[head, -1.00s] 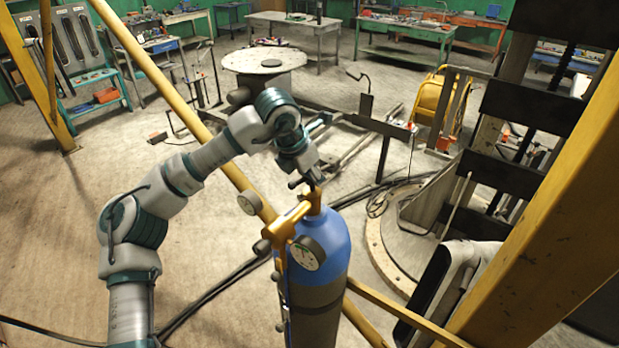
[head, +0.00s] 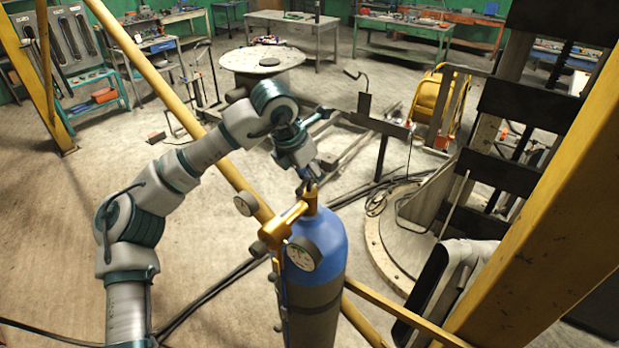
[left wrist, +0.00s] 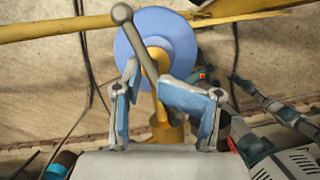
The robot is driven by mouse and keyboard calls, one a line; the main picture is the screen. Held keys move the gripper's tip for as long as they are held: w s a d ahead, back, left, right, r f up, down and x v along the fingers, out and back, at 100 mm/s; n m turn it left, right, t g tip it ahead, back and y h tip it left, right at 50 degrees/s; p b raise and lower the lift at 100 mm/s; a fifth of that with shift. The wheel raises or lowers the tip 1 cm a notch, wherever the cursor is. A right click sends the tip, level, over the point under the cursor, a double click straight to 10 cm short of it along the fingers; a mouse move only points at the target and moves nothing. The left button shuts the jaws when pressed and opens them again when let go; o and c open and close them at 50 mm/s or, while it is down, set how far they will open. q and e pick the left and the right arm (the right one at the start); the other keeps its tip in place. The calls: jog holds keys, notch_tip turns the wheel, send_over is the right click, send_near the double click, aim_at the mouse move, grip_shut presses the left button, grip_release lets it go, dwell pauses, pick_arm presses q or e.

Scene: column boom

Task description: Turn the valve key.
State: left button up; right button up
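The valve key is a grey bar with a ball end (left wrist: 122,13), seen in the left wrist view. It runs down to the brass valve (left wrist: 166,130) of a blue gas cylinder (left wrist: 137,30). In the head view the cylinder (head: 327,236) stands upright with a yellow-brass regulator and a round gauge (head: 303,253). My left gripper (head: 309,186) is just above the valve; its blue-padded fingers (left wrist: 148,77) are apart, with the bar between them. I cannot tell whether a pad touches it. The key is mostly hidden in the head view.
Yellow beams run past the cylinder: one behind it (head: 180,105), another thick one at right (head: 560,190). A round concrete-like base (head: 405,240) lies right of the cylinder. A round-topped drum (head: 262,60) and workbenches (head: 292,22) stand farther back. Open floor lies left.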

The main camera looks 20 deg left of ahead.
pick_arm(q)
jog(key=d+v, duration=0.1)
jog(key=v, duration=0.7)
jog(key=s+d+v, duration=0.1)
jog(key=d+v, duration=0.1)
jog(key=v, duration=0.7)
jog(key=shift+d+r, duration=0.3)
jog(key=shift+d, duration=0.3)
dwell(0.5)
jog(key=v, duration=1.2)
jog(key=shift+w+f, duration=0.15)
